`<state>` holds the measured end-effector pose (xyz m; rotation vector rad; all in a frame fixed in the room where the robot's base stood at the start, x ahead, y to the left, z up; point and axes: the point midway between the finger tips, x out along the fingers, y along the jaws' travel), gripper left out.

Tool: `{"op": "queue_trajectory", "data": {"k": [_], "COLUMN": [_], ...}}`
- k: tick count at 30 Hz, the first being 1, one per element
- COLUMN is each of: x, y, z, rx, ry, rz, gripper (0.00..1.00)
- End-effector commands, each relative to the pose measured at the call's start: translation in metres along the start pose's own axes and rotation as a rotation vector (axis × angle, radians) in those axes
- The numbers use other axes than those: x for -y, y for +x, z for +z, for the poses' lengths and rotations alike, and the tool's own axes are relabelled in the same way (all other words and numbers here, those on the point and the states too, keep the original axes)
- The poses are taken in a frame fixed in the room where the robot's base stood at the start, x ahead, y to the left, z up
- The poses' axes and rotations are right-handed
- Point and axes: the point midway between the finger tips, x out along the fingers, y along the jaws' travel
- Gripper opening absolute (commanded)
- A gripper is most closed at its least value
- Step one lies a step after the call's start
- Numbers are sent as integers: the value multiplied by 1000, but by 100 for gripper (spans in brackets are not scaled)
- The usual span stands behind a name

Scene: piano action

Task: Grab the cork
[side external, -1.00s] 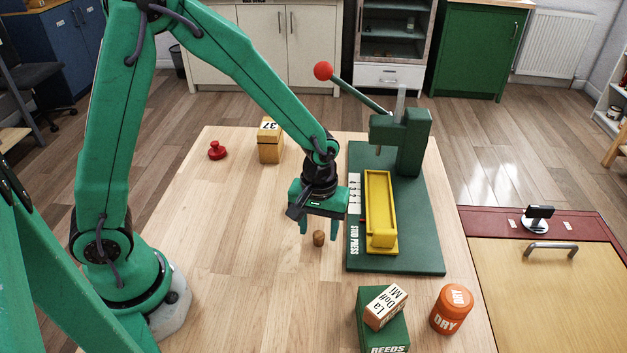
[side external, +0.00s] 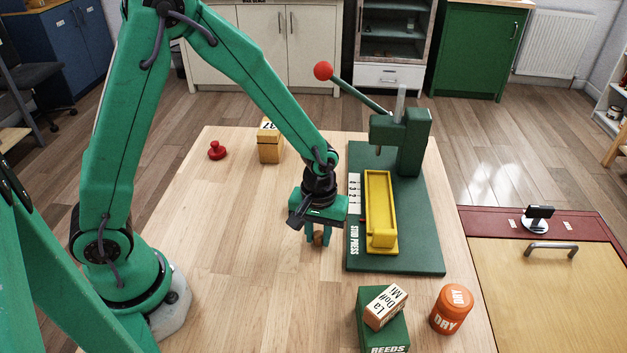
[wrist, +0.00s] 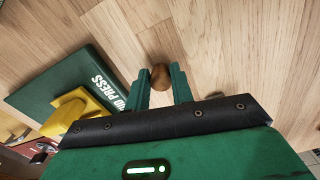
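The small brown cork (side external: 319,239) stands at table height on the light wooden table (side external: 250,215), left of the green press base. My gripper (side external: 318,238) points down over it, with one finger on each side. In the wrist view, the cork (wrist: 160,77) sits between the tips of my gripper (wrist: 161,82). Both fingers appear to touch it, so the gripper looks shut on the cork. I cannot see clear room under the cork.
The green stud press (side external: 410,230) with its yellow tray (side external: 379,205) stands close on the right. A green reeds box (side external: 383,328) with a wooden block and an orange jar (side external: 452,308) are in front. A wooden box (side external: 270,150) and red knob (side external: 217,150) are behind.

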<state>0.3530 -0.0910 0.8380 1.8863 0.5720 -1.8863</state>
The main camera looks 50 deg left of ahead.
Motion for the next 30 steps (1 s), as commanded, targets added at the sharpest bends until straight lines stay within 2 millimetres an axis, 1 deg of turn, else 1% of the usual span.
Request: {"op": "queue_trajectory", "data": {"k": [6,20,25,30], "x": [0,0,-1,-1], "y": [0,-2,-11,-28], "z": [0,0,0,-1], "rx": [0,0,-2,-3], "ry": [0,0,0,0], "rz": [0,0,2,3], "gripper": [0,0,0,0]}}
